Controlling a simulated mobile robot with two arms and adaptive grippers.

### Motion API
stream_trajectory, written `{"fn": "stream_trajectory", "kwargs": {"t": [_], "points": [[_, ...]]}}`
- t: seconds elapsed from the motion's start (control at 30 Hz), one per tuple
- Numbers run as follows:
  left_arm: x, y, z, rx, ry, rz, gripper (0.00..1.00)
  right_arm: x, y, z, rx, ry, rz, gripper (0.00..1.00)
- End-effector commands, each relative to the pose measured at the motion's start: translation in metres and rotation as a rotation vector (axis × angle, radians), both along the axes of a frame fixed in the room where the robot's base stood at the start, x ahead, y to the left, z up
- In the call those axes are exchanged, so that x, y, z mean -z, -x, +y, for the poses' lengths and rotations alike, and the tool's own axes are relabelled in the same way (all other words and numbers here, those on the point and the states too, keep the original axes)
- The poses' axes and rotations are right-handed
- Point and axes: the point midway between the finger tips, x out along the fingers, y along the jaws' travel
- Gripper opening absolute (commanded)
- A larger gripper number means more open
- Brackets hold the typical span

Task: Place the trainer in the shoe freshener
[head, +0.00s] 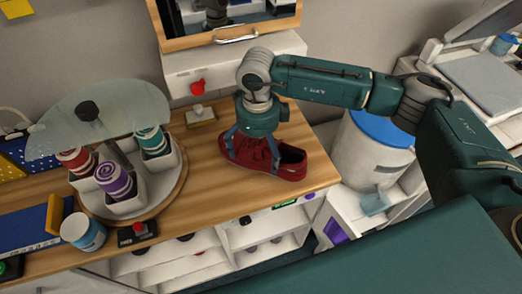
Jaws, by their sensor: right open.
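A dark red trainer (290,165) lies on the wooden worktop near its right end. My left gripper is not in view.
A round glass-topped carousel (130,190) with coloured rolls in white cups stands left of the trainer. A red-button box (137,233), a blue-white can (83,232) and a small white-handled block (201,116) are on the worktop (205,190). A blue-lidded white drum (372,150) stands to the right.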

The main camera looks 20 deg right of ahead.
Motion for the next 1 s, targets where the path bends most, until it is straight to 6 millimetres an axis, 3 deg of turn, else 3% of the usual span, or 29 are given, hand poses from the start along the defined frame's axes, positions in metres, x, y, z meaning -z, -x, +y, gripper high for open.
{"fn": "stream_trajectory", "kwargs": {"t": [0.17,0.5,0.77,1.0], "points": [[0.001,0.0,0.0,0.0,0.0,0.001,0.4,0.0,0.0,0.0,-0.001,0.0,0.0,0.99],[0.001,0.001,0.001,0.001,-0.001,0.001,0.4,0.0,0.0,0.0,-0.001,-0.001,-0.001,0.34],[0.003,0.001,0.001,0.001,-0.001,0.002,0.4,-0.005,-0.001,0.001,0.0,-0.002,-0.003,0.34],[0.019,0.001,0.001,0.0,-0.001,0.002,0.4,-0.046,-0.002,0.001,-0.001,-0.003,-0.007,0.34]]}}
